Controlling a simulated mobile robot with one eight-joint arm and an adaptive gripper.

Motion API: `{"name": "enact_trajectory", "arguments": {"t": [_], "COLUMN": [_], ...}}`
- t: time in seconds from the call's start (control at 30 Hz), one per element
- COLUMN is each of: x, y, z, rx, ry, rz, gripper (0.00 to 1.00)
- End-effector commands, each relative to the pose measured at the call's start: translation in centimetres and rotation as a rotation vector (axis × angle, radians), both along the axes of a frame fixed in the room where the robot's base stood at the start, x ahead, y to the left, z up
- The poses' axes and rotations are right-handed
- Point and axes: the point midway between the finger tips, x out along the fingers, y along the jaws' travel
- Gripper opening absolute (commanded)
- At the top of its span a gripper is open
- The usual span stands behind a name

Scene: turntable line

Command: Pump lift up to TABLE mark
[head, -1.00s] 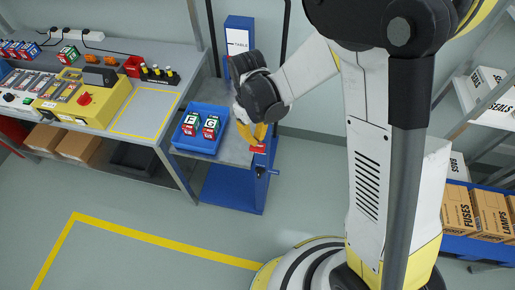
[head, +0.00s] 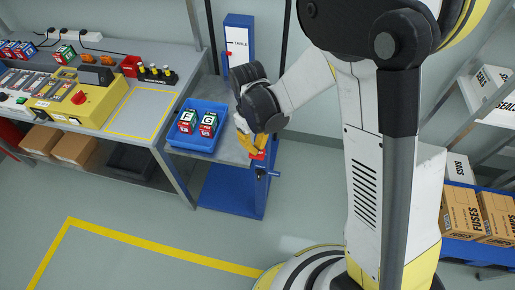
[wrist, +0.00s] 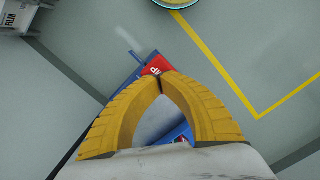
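The blue lift (head: 232,190) has a grey top (head: 228,150) beside the workbench. A blue tray (head: 190,143) on it holds two letter cubes, F (head: 186,121) and G (head: 208,123). Behind stands a blue post (head: 239,30) with the white TABLE mark (head: 239,43). A small red pointer (head: 229,54) shows at the post's left edge, slightly below the word. My gripper (head: 258,150) points down at the lift's front right corner. In the wrist view its yellow fingertips (wrist: 161,76) meet, over a red pad (wrist: 156,66) with white lettering; contact is not clear.
The workbench (head: 150,90) with a yellow control box (head: 78,98) and a yellow-outlined empty area stands left of the lift. A handle (head: 272,174) sticks out from the lift's right side. Boxes on shelves (head: 462,212) are at the right. The floor in front is open.

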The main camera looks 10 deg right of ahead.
Motion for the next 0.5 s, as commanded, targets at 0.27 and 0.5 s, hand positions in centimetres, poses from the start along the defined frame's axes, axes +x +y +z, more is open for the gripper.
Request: {"name": "enact_trajectory", "arguments": {"t": [0.27,0.5], "x": [0.06,0.62], "y": [0.03,0.45], "z": [-0.04,0.19], "rx": [0.001,0.001], "ry": [-0.002,-0.002], "rz": [0.000,0.001], "gripper": [0.00,0.00]}}
